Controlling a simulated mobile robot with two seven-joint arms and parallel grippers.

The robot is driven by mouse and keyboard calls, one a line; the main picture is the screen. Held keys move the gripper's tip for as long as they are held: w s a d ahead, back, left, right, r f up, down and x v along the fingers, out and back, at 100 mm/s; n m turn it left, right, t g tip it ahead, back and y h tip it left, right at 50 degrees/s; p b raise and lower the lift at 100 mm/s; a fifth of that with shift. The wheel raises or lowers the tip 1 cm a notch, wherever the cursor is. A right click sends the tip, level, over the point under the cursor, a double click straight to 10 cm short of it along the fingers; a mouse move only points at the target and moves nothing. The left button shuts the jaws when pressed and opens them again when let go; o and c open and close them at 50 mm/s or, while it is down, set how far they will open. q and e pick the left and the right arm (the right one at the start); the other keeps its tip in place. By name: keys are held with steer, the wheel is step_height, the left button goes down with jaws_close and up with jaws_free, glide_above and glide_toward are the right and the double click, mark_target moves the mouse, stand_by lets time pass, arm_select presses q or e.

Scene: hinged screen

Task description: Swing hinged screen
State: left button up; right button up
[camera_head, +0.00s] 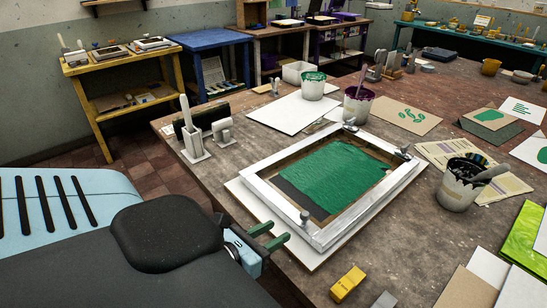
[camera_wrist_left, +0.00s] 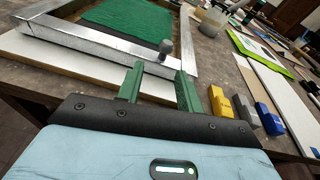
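The hinged screen (camera_head: 275,214) has a white-silver frame around a mesh covered in green ink (camera_head: 340,172). It lies low over a white baseboard (camera_head: 242,194) on the worktable, with clamp-like fittings at its far side. A grey knob (camera_head: 305,216) stands on its near edge; the knob also shows in the left wrist view (camera_wrist_left: 166,46). My left gripper (camera_head: 272,236) is just short of that near edge, with two green fingers apart and nothing between them. In the left wrist view the open fingers (camera_wrist_left: 161,84) point towards the frame near the knob. My right gripper is not in view.
A yellow block (camera_head: 347,284) lies right of my left gripper. Ink cups stand behind the screen (camera_head: 357,106) and to its right (camera_head: 462,184). A white holder with upright tools (camera_head: 193,140) stands at the table's left. Papers cover the right side.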

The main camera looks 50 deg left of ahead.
mark_target(301, 218)
arm_select(q)
steer(key=shift+w+d+r+m+h, duration=0.1)
steer(key=shift+d+r+m+h, duration=0.1)
steer(key=shift+m, duration=0.25)
steer(key=shift+w+d+r+m+h, duration=0.1)
steer(key=shift+r+m+h, duration=0.1)
steer(key=shift+m, duration=0.25)
steer(key=shift+s+a, duration=0.1)
